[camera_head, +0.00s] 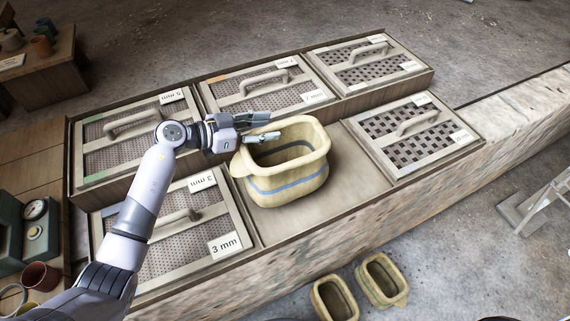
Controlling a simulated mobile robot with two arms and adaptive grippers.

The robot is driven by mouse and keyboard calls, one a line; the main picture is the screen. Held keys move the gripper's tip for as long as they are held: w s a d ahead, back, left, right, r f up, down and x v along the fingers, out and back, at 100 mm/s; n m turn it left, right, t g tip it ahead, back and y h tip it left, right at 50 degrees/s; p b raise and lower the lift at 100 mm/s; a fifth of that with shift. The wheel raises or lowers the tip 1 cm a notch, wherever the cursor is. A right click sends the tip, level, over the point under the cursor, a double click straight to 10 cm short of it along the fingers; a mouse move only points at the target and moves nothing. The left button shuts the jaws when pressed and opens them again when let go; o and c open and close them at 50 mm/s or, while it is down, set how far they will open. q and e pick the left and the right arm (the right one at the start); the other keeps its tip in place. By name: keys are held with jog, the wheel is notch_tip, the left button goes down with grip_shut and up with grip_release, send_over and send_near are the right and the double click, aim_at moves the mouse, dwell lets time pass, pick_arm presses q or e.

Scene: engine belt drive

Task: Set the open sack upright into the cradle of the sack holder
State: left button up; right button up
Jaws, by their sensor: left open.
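The open sack (287,188) is beige with a blue-grey stripe. It stands upright with its mouth up, in a bare bay of the wooden bench between framed sieves. My left gripper (268,127) is open at the sack's back left rim. One finger lies beyond the rim and the other shows over the back rim. I cannot tell whether they touch the sack. My right gripper is not in view. A pale frame (541,206) stands at the right edge, partly cut off; I cannot tell whether it is the sack holder. No cradle shows clearly.
Framed sieves with handles, such as the "3 mm" one (168,238) and one at the right (410,133), surround the sack. Two smaller open sacks (334,299) (382,279) stand on the floor in front. A dial scale (36,213) and mugs are at the left. Floor at the right is mostly clear.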

pick_arm(q)
jog(key=shift+c, duration=0.2)
grip_shut()
dwell(0.6)
